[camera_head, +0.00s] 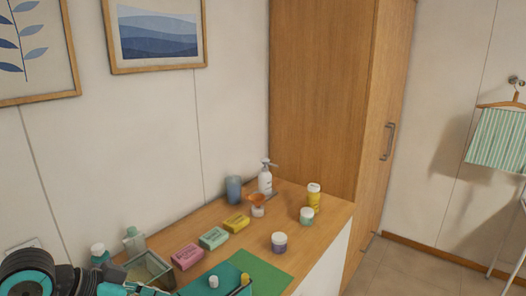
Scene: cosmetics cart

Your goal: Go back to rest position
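My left arm comes in at the bottom left corner, black and teal. Its gripper end (148,290) is low at the bottom edge, beside a clear container (150,266), and is partly cut off. I cannot make out its fingers or whether it holds anything. My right gripper is not in view. The wooden counter top (285,211) carries the cosmetics.
Pink (187,257), green (214,238) and yellow (236,222) blocks lie in a row. A teal tray (226,273) sits on a green mat (268,274). A tall wooden cabinet (320,90) adjoins.

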